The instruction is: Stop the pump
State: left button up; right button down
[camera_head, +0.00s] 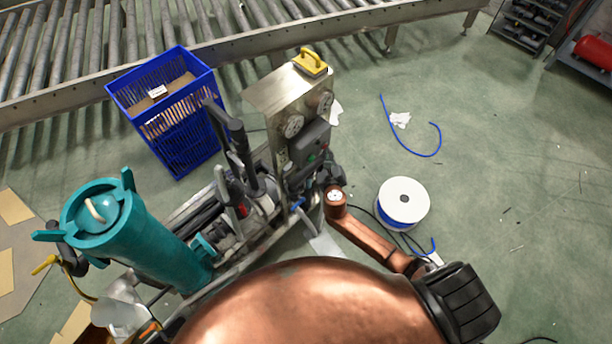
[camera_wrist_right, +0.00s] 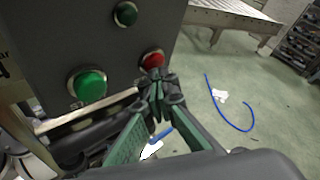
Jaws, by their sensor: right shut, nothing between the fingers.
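The pump unit has a teal cylinder (camera_head: 140,235) and a steel post that carries a dark grey control box (camera_head: 309,143). In the right wrist view the box face shows a large bright green button (camera_wrist_right: 90,86), a red button (camera_wrist_right: 153,60) to its right and a small dark green button (camera_wrist_right: 126,14) above. My right gripper (camera_head: 328,172) is shut and empty, close to the box. In the wrist view its fingertips (camera_wrist_right: 157,82) overlap the lower edge of the red button; I cannot tell whether they touch it. My left gripper is not in view.
Two gauges (camera_head: 292,126) sit on the post above the box, with a yellow handle (camera_head: 311,62) on top. A blue crate (camera_head: 170,115) stands left of the post. A white-flanged reel (camera_head: 404,203) is on the floor at right. A roller conveyor (camera_head: 230,48) runs behind.

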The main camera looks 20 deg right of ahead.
jog(key=shift+r, duration=0.15)
jog(key=shift+s+p, duration=0.2)
jog(key=shift+p, duration=0.2)
jog(key=shift+s, duration=0.1)
jog(key=s+d+p, duration=0.2)
jog(key=s, duration=0.3)
jog(key=shift+s+d, duration=0.2)
jog(key=shift+s, duration=0.05)
dwell(0.3)
